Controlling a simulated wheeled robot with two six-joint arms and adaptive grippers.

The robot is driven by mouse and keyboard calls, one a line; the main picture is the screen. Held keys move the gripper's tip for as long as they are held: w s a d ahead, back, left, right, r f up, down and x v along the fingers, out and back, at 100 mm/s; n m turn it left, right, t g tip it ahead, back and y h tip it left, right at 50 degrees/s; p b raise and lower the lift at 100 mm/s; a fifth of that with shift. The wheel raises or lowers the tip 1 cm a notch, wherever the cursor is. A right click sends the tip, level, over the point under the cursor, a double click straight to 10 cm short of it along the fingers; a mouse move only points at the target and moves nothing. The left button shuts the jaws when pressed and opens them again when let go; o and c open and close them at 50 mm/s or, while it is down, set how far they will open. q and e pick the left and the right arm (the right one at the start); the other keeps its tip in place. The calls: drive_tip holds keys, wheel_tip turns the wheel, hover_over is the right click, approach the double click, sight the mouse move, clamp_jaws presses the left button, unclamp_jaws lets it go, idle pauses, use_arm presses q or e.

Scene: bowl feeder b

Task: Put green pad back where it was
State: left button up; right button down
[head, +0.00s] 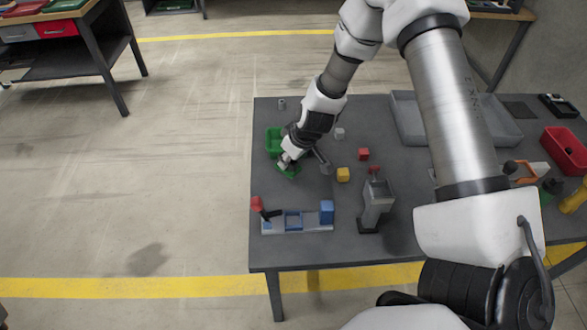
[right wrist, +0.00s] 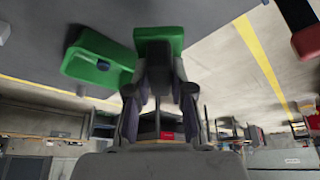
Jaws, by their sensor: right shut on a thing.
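My right gripper (head: 286,163) is over the left part of the grey table, shut on the green pad (head: 290,172). In the right wrist view the pad (right wrist: 159,35) sits at the fingertips, partly covered by them. A green tray (head: 273,141) with raised edges lies just behind the pad. It also shows in the right wrist view (right wrist: 82,68), to the left of the pad, close to it. I cannot tell whether the pad touches the table. My left gripper is not in view.
Near the gripper are a yellow cube (head: 343,174), a red cube (head: 363,154) and a grey cube (head: 339,133). In front stand a fixture with a blue block (head: 327,212) and a grey stand (head: 376,203). A large grey tray (head: 404,120) and red bin (head: 565,150) are right.

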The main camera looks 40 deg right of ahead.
sight(298, 168)
drive_tip(key=f+b, duration=0.1)
drive_tip(key=f, duration=0.2)
drive_tip(key=f+b, duration=0.1)
drive_tip(key=f, duration=0.2)
drive_tip(key=d+f+b, duration=0.1)
drive_tip(key=f+b, duration=0.1)
drive_tip(key=f, duration=0.1)
drive_tip(key=shift+w, duration=0.15)
drive_tip(key=shift+a+r, duration=0.1)
drive_tip(key=shift+a, duration=0.1)
drive_tip(key=shift+d+f, duration=0.15)
drive_tip(key=shift+f, duration=0.1)
drive_tip(key=c, duration=1)
unclamp_jaws()
drive_tip(key=shift+r, duration=0.1)
drive_tip(key=shift+r+p, duration=0.35)
drive_tip(key=shift+r, duration=0.05)
drive_tip(key=p+v, duration=0.7)
drive_tip(key=v, duration=0.4)
drive_tip(key=shift+s+r+p, duration=0.2)
drive_tip(key=shift+s+p, duration=0.05)
drive_tip(key=shift+p, duration=0.15)
drive_tip(key=shift+f, duration=0.1)
